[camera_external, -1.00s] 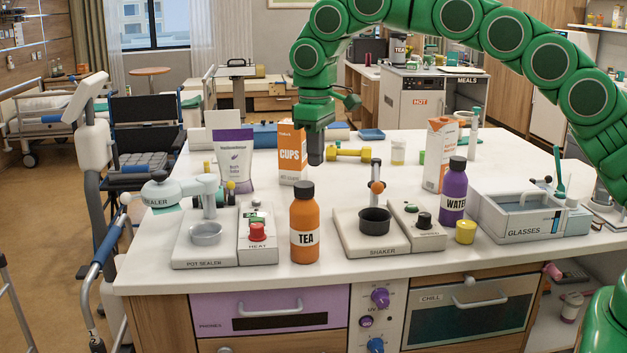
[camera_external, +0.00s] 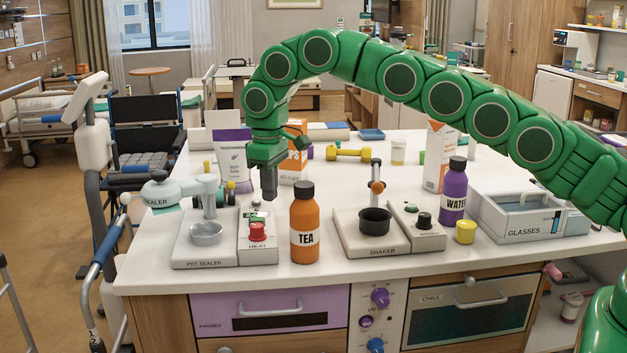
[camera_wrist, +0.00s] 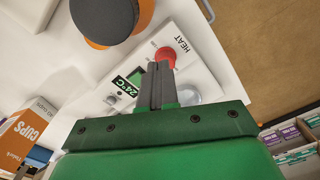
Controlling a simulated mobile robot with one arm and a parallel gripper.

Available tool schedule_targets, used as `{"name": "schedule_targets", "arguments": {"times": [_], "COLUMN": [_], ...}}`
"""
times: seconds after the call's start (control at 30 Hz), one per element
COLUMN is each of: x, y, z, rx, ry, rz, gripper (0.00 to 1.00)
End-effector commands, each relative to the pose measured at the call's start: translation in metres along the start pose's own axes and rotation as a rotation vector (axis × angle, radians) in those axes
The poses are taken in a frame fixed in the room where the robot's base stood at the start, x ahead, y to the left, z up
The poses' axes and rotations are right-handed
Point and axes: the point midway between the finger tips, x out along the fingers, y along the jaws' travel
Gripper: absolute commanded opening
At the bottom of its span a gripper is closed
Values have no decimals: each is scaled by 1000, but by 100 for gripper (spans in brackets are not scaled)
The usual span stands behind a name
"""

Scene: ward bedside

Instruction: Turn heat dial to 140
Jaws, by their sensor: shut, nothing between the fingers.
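The heat unit (camera_external: 246,243) is a white box labelled HEAT on the counter, with a red dial (camera_external: 257,230) at its front. In the wrist view the red dial (camera_wrist: 165,56) lies just beyond my fingertips, and a green display (camera_wrist: 127,84) reads 24°C. My gripper (camera_external: 270,197) points down, shut and empty, above and slightly behind the dial. In the wrist view its closed fingers (camera_wrist: 158,68) cover part of the unit. I see no contact with the dial.
The orange TEA bottle (camera_external: 304,225) stands right beside the heat unit. The pot sealer (camera_external: 205,252) is on its left. The shaker (camera_external: 372,240) is farther right.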

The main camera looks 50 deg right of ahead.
Motion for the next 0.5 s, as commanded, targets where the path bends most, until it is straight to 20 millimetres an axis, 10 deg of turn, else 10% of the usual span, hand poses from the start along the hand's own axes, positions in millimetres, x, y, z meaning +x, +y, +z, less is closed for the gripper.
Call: {"name": "schedule_targets", "arguments": {"times": [0.5], "x": [23], "y": [2], "z": [-4], "rx": [-2], "ry": [-3], "rz": [3], "gripper": [0]}}
